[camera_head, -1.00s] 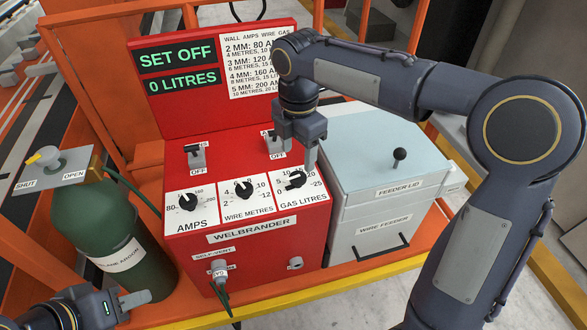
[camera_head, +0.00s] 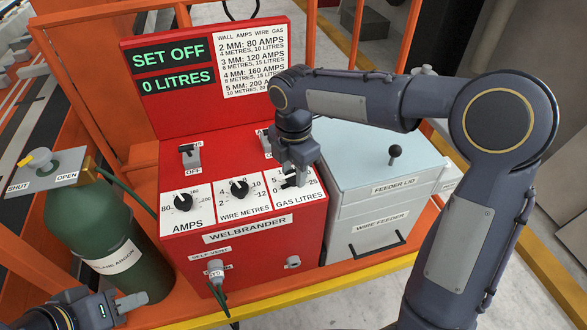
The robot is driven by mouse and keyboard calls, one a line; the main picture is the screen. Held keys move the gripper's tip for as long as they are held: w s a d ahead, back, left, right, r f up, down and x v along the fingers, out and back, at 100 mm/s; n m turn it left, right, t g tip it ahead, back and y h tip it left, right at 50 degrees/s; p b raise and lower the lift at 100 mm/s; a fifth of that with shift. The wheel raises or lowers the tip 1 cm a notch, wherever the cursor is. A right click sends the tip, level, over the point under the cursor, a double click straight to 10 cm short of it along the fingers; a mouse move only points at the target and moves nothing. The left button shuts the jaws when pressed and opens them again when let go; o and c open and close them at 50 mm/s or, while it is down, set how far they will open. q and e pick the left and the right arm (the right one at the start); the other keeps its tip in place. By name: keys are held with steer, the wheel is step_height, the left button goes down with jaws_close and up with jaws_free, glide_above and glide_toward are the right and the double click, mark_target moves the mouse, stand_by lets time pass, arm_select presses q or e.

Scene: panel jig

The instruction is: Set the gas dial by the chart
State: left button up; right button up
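The gas litres dial (camera_head: 289,182) is a black knob on a white scale plate at the right of the red Welbrander machine (camera_head: 240,265). My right gripper (camera_head: 296,178) is down at this dial and partly covers it; whether its fingers touch or grip the knob I cannot tell. The chart (camera_head: 248,62) lists wall, amps, wire and gas; the gripper's arm hides part of its lower right. The display (camera_head: 175,69) reads SET OFF and 0 LITRES. My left gripper (camera_head: 131,303) is at the lower left, away from the dial, its opening unclear.
The amps dial (camera_head: 184,202) and wire metres dial (camera_head: 239,188) sit left of the gas dial. Switches (camera_head: 190,155) stand behind. A green argon bottle (camera_head: 108,240) with a yellow-handled valve (camera_head: 38,160) is at left. The grey wire feeder (camera_head: 370,215) stands close at right.

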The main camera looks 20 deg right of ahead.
steer(key=c, duration=0.3)
steer(key=m+p, duration=0.1)
steer(key=m, duration=0.2)
steer(key=shift+m, duration=0.4)
steer(key=m, duration=0.3)
steer(key=shift+m, duration=0.3)
steer(key=m, duration=0.3)
steer(key=shift+m+p, duration=0.35)
steer(key=shift+m, duration=0.05)
steer(key=m, duration=1.2)
steer(key=shift+p, duration=0.3)
steer(key=shift+m, duration=0.4)
